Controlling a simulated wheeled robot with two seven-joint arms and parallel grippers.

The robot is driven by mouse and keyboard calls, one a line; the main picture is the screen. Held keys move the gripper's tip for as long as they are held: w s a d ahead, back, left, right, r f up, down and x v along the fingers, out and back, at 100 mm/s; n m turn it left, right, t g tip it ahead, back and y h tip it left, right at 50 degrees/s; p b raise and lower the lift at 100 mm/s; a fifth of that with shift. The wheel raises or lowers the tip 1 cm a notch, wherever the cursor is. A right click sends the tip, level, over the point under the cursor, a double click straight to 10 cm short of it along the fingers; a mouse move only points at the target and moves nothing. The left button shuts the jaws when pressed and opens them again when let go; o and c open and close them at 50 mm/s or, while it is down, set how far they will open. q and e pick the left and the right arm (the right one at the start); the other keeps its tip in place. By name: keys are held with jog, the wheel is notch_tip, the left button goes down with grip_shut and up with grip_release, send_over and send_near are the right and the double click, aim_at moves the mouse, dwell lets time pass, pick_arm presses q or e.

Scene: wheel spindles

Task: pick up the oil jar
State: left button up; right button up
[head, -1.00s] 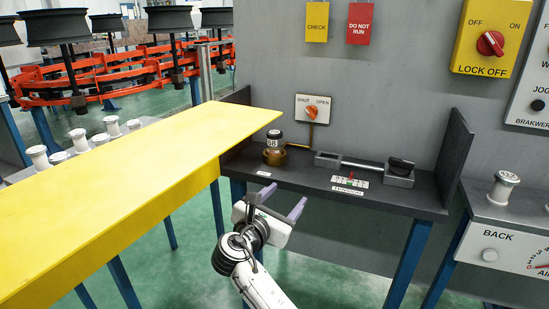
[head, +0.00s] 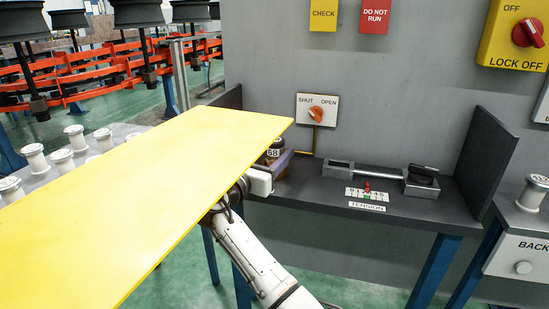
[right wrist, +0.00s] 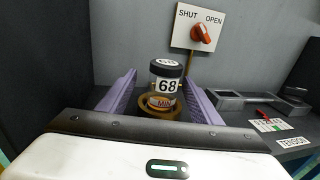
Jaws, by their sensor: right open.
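The oil jar (head: 274,150) has a dark lid and a "68" label. In the head view the yellow panel partly hides it. In the right wrist view the jar (right wrist: 166,86) stands upright in a brass ring holder (right wrist: 160,106), with "MIN" on its lower band. My right gripper (head: 276,166) is open at the shelf's left end, close to the jar. In the right wrist view its two purple fingers (right wrist: 160,84) point forward, one to each side of the jar, with gaps visible. My left gripper is not in view.
A yellow panel (head: 150,190) juts over the shelf's left end, close above my right arm. The dark shelf (head: 310,190) has upright side walls and carries a tension slider (head: 370,172). A SHUT/OPEN valve sign (head: 317,108) is on the wall behind.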

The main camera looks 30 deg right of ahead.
jog(key=b+x, duration=0.1)
jog(key=x, duration=0.4)
jog(key=shift+s+d, duration=0.15)
jog(key=c, duration=1.2)
jog(key=shift+c, duration=0.2)
